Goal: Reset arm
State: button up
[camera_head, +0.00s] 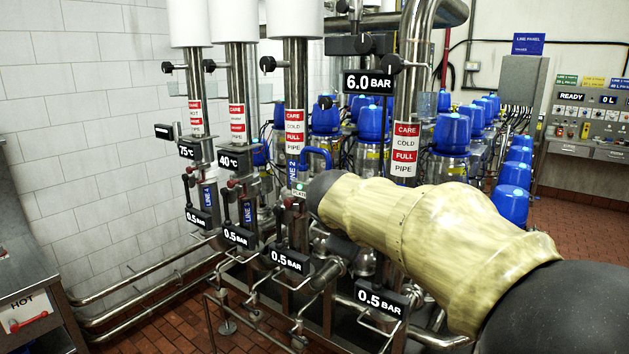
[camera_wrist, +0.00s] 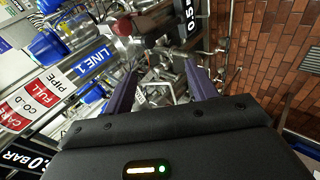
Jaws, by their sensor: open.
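My gripper (camera_wrist: 162,92) is open in the wrist view, with its two dark purple fingers apart and nothing between them. It faces the valve matrix, with valve hardware and pipes beyond the fingers. In the head view my arm (camera_head: 430,230), in a yellowish cover, reaches in from the lower right and hides part of the matrix. My gripper itself is not visible there. The valve matrix has upright steel pipes with red and white labels. One pipe carries a blue LINE 1 label (camera_wrist: 92,62) in the wrist view.
Black gauges read 0.5 BAR (camera_head: 289,261) and 6.0 BAR (camera_head: 368,83). Blue-topped units (camera_head: 452,132) stand behind the pipes. A control panel (camera_head: 590,120) is on the right wall. A metal cabinet marked HOT (camera_head: 35,310) stands at left. Brick floor (camera_wrist: 270,50) shows beside the pipework.

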jog(key=s+d+f+m+g+y+p, duration=0.1)
jog(key=s+f+m, duration=0.4)
jog(key=s+f, duration=0.5)
jog(key=s+d+f+m+g+y+p, duration=0.1)
jog(key=s+d+f+m+g+y, duration=0.2)
jog(key=s+f, duration=0.7)
notch_tip(320, 180, down, 2)
jog(key=d+m+g, duration=0.1)
jog(key=d+m, duration=0.1)
jog(key=shift+f+m+g, duration=0.2)
jog(key=shift+m+g, duration=0.1)
jog(key=shift+m, duration=0.1)
jog(key=shift+s+d, duration=0.1)
